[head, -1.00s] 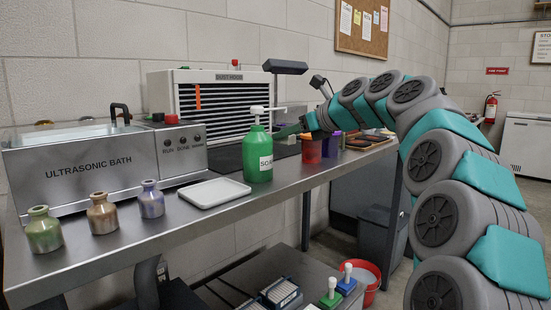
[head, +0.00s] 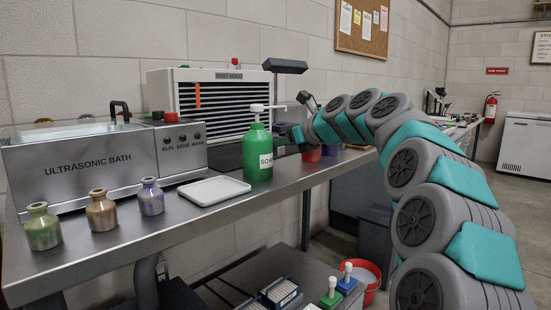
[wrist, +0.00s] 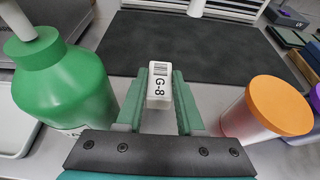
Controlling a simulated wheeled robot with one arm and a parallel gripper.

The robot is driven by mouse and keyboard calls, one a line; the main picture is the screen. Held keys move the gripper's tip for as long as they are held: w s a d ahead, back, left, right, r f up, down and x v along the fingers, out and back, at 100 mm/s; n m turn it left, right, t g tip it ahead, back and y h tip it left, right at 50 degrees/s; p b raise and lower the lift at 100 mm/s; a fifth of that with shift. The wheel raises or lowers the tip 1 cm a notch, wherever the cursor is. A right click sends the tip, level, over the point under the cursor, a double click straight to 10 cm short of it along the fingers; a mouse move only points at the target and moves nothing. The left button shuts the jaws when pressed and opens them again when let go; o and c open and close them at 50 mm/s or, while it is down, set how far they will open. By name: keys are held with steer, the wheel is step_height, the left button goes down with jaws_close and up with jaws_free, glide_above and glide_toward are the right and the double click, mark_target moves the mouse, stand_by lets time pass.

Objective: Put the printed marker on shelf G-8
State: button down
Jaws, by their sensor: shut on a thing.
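The printed marker (wrist: 159,84) is a small white block with a barcode and "G-8" on its face. In the wrist view it sits between the two green fingers of my gripper (wrist: 160,100), which is shut on it. In the head view my gripper (head: 297,135) is over the bench, just right of and behind the green soap bottle; the marker cannot be made out there. No shelf labelled G-8 shows in either view.
The green soap bottle (head: 257,152) stands close left of my gripper, also in the wrist view (wrist: 62,85). An orange-lidded jar (wrist: 265,110) is close right. A dark mat (wrist: 200,45) lies ahead. A white tray (head: 213,190) and several small bottles stand at the bench's left.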

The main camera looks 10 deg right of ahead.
mark_target(281, 154)
steer(key=shift+w+a+f, duration=0.1)
steer(key=shift+w+f, duration=0.05)
steer(key=shift+f, duration=1.45)
steer(key=c, duration=1)
jaws_free()
steer(key=shift+f, duration=0.15)
steer(key=o, duration=0.5)
steer(key=shift+c, duration=0.2)
